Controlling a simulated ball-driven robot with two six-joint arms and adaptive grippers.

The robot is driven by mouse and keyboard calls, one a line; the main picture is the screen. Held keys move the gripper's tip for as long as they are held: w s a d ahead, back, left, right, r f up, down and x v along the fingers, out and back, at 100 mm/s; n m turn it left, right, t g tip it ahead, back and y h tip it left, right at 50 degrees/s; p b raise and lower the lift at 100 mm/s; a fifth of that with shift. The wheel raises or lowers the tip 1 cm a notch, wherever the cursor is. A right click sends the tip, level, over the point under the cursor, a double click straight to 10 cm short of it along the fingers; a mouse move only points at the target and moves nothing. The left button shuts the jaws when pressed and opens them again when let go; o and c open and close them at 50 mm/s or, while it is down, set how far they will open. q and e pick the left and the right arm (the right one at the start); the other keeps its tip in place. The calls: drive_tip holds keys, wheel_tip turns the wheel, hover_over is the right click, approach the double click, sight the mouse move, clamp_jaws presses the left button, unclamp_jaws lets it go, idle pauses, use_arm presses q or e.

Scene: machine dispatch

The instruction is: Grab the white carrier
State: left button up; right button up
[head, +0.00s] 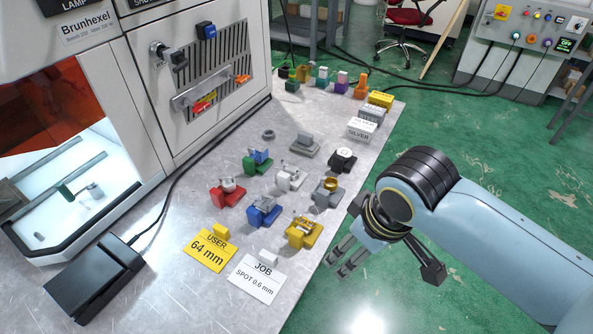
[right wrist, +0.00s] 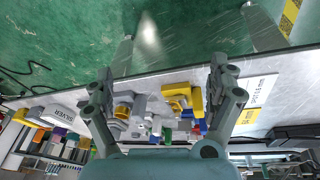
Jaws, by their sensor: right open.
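The white carrier (head: 290,179) sits on the metal table in the head view, in the middle of a cluster of coloured carriers. My right gripper (head: 345,262) is open and empty, off the table's right edge and apart from the white carrier. In the right wrist view its two fingers (right wrist: 162,78) stand wide apart, with the cluster showing between and beyond them. I cannot pick out the white carrier there with certainty. My left gripper is not in view.
Around the white carrier are green (head: 256,163), red (head: 227,192), blue (head: 263,211), grey (head: 327,194) and yellow (head: 304,232) carriers. Label cards (head: 257,279) lie in front. A machine (head: 200,80) stands at left. The table edge lies between my right gripper and the cluster.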

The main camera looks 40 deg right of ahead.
drive_tip(key=w+r, duration=0.1)
drive_tip(key=w, duration=0.4)
drive_tip(key=w+d+r+n+g, duration=0.1)
drive_tip(key=w, duration=0.4)
drive_tip(key=w+r+n+p, duration=0.1)
drive_tip(key=w, duration=0.3)
drive_tip(key=shift+w+d+r+g, duration=0.15)
drive_tip(key=shift+w+r+g, duration=0.15)
drive_tip(key=shift+w+r, duration=0.1)
wheel_tip(320, 180, up, 4)
drive_tip(key=n+g, duration=0.1)
hover_over(288, 171)
drive_tip(key=shift+y, duration=0.4)
wheel_tip(288, 171, down, 11)
drive_tip(key=shift+s+r, duration=0.15)
drive_tip(key=c, duration=1.4)
